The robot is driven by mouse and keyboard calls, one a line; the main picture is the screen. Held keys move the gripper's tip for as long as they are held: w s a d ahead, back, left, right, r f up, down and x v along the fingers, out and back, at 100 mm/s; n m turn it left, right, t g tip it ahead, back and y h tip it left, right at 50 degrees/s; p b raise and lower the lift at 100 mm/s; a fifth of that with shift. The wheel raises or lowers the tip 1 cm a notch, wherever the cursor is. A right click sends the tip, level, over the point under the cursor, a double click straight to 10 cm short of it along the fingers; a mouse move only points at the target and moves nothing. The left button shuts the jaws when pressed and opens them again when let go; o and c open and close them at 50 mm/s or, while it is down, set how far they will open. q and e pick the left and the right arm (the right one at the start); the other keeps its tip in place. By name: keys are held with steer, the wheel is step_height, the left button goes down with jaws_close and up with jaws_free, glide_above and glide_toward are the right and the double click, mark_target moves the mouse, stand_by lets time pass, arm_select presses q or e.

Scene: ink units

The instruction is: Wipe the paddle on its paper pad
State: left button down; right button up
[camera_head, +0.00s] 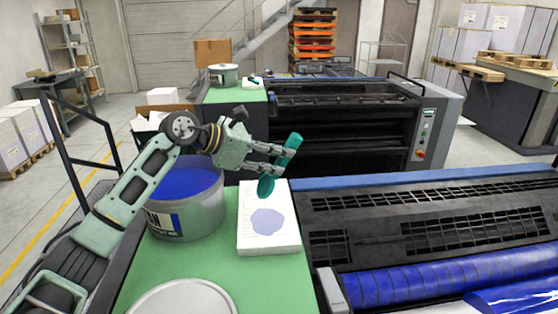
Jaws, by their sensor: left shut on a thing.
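My left gripper (279,160) is shut on the teal paddle (292,146) and holds it tilted. The paddle's broad lower end (266,186) hangs over the far part of the white paper pad (270,240); I cannot tell if it touches. The pad lies on the green bench top (215,268) and bears a pale blue-violet stain. A large grey can (205,216) of blue ink stands left of the pad, partly hidden by my left arm. My right gripper does not show.
A round pale lid (185,300) lies at the front of the green top. A press with a blue roller (450,275) borders it on the right. A dark press (340,125) stands behind. Green surface is bare in front of the pad.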

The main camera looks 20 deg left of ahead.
arm_select(q)
steer(key=shift+d+r+p, duration=0.1)
steer(key=shift+r+p, duration=0.5)
steer(key=shift+r, duration=0.85)
